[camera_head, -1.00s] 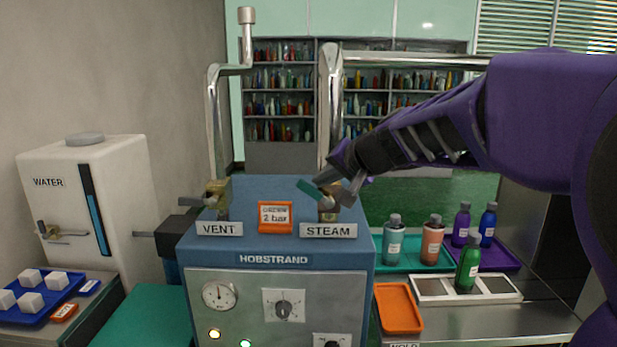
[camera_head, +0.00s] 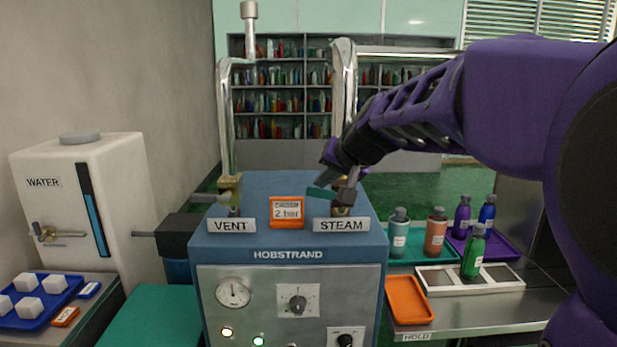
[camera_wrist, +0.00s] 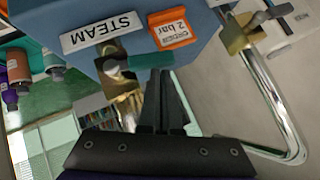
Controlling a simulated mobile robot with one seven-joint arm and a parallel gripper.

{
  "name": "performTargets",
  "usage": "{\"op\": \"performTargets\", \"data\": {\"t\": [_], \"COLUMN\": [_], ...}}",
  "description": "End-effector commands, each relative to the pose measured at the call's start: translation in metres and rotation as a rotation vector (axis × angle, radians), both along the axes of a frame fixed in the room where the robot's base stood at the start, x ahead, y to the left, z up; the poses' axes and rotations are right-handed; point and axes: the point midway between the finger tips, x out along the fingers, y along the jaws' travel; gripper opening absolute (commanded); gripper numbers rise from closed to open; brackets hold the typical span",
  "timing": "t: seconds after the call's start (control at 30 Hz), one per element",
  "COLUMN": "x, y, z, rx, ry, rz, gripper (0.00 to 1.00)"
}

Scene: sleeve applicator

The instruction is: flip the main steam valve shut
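The steam valve is a brass body (camera_head: 341,211) with a teal lever (camera_head: 321,193), behind the STEAM label (camera_head: 341,225) on the blue Hobstrand machine (camera_head: 205,246). The lever lies roughly level, pointing left in the head view. In the wrist view the teal lever (camera_wrist: 150,62) reaches sideways from the brass body (camera_wrist: 125,95). My gripper (camera_head: 343,183) is right at the valve. In the wrist view its narrow fingers (camera_wrist: 160,76) are together, their tips at the lever; I cannot tell whether they touch it. My gripper partly hides the valve in the head view.
A vent valve (camera_head: 230,190) stands left of an orange 2 bar sign (camera_head: 287,212). Upright steel pipes rise behind both valves. A white water tank (camera_head: 110,200) stands left. Bottles, trays and an orange tray (camera_head: 409,300) are on the right counter.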

Motion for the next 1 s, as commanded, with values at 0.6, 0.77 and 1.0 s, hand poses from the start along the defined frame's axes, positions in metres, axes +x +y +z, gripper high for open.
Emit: {"op": "performTargets", "data": {"t": [0.6,0.77,1.0], "x": [0.0002,0.0000,-0.0002], "y": [0.0085,0.0089,0.0092], "z": [-0.0116,-0.0118,-0.0124], "rx": [0.001,0.002,0.002], "ry": [0.002,0.003,0.005], "rz": [0.000,0.001,0.002], "gripper": [0.00,0.00,0.00]}}
